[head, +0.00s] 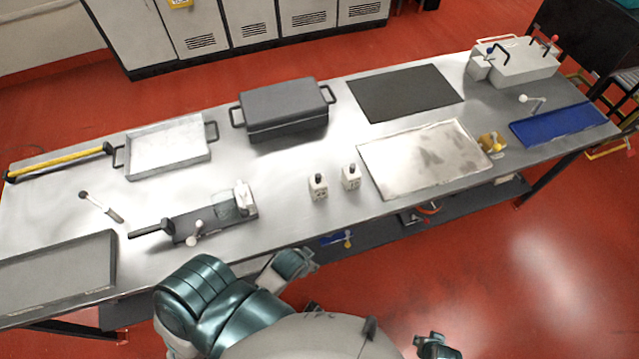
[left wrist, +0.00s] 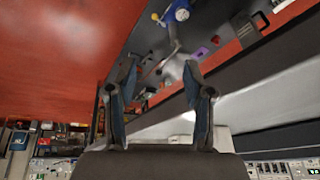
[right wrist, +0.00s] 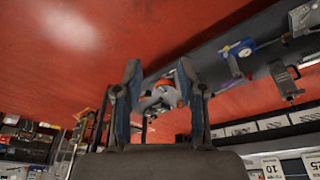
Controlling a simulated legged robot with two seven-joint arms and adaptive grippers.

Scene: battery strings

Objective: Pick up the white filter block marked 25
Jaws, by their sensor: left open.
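Two small white blocks stand upright on the steel table in the head view: a left one (head: 318,187) and a right one (head: 351,177). Each has dark marks on its front, too small to read, so I cannot tell which is 25. My left gripper (head: 302,262) is below and left of them, by the table's front edge. In the left wrist view my left gripper (left wrist: 160,75) is open with nothing between its fingers. My right gripper (head: 437,346) is low, off the table's front. In the right wrist view my right gripper (right wrist: 160,78) is open and empty.
A stained tray (head: 375,180) lies right of the blocks. A handled grey plate (head: 184,229) with clear and white pieces lies left. A lidded grey box (head: 283,106) and black mat (head: 405,92) are behind. A lower shelf (head: 381,228) holds tools.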

